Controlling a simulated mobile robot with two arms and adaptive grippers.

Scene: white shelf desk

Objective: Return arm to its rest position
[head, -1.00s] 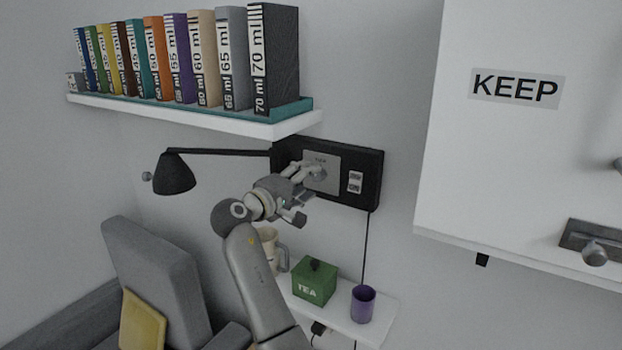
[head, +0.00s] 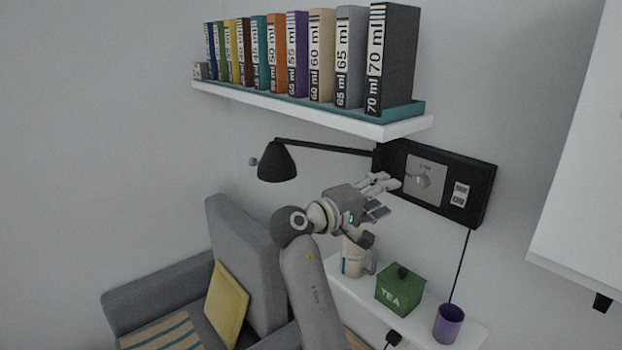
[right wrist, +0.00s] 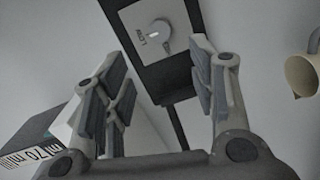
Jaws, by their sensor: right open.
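My right arm (head: 312,285) rises from the bottom of the head view. Its right gripper (head: 384,209) is open and empty, in front of the wall and to the left of a black wall panel (head: 478,180) with a grey plate and round knob (head: 420,181). In the right wrist view the two fingers (right wrist: 160,95) stand wide apart with nothing between them. The panel's plate and knob (right wrist: 158,32) show beyond the fingertips, apart from them. My left gripper is not in view.
A black lamp (head: 276,162) hangs left of the gripper. Above is a white shelf (head: 300,113) of labelled binders. Below, a small shelf (head: 470,335) holds a mug (head: 352,258), a green TEA box (head: 399,292) and a purple cup (head: 448,323). A grey armchair (head: 245,265) stands lower left.

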